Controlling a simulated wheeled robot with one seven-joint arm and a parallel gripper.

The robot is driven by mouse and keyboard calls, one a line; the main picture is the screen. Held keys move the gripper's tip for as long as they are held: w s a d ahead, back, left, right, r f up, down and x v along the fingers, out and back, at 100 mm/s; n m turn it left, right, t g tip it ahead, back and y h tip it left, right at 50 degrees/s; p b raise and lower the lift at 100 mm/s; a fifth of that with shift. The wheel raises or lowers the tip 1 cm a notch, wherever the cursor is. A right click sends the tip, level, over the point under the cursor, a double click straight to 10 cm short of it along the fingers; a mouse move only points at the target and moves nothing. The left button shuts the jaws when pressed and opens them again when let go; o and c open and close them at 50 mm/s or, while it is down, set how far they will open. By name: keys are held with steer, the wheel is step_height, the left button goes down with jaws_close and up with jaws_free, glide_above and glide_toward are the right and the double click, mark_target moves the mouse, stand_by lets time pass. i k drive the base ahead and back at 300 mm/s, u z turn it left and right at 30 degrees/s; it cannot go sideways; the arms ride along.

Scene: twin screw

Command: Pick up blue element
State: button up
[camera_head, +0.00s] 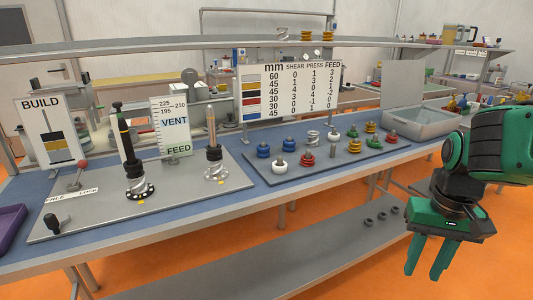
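Two blue elements stand on the grey plate (345,163) at the table's middle: one at its left (263,151) and another just right of it (289,146). Each is a small ringed piece with a dark stub on top. My gripper (423,272) is at the lower right, pointing down in front of the table. Its two green fingers are apart with nothing between them. It is well to the right of and nearer than the blue elements.
Left, a second grey plate (100,222) carries two upright shafts (213,160) and a lever. A grey bin (420,125) stands right. A chart board (290,90) rises behind the elements.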

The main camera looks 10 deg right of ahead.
mark_target(262, 152)
steer(key=i, duration=1.5)
steer(key=u, duration=0.05)
